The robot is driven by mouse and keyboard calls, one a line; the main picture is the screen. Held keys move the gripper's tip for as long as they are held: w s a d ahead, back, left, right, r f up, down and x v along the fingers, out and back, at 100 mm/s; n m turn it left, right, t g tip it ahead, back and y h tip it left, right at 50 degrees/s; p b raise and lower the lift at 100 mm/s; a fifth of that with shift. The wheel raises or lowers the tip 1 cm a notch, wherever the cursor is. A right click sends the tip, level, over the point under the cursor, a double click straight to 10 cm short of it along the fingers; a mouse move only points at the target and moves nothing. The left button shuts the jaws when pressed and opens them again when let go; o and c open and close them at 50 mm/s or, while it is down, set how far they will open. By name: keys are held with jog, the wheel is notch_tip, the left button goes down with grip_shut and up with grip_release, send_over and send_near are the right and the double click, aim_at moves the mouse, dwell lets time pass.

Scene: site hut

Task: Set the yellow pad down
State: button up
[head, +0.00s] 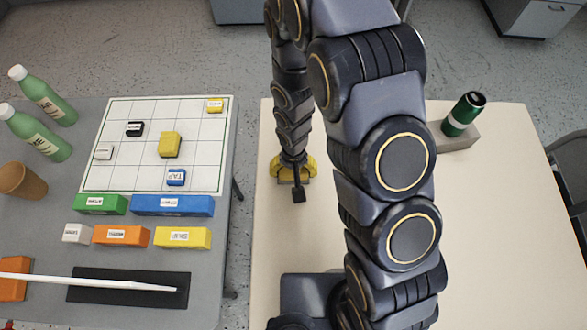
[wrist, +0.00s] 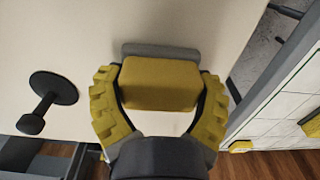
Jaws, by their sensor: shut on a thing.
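My gripper (head: 294,172) is over the cream table, near its left edge. In the wrist view its two ridged yellow fingers (wrist: 160,80) are shut on the sides of the yellow pad (wrist: 160,88), a rounded block. A grey strip (wrist: 155,51) shows along the pad's far side; I cannot tell whether it is part of the pad or lies under it. In the head view the fingers and arm hide the pad. I cannot tell whether the pad touches the table.
A black disc with a knobbed rod (wrist: 52,90) is beside the gripper in the wrist view. A gridded white board (head: 125,180) with a yellow block (head: 170,145) lies on the grey table at left. A green can (head: 464,113) rests on a grey block.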

jog(key=shift+f, duration=0.2)
jog(key=o, duration=1.1)
notch_tip(320, 180, up, 11)
jog(key=shift+f, duration=0.15)
jog(key=shift+r, duration=0.75)
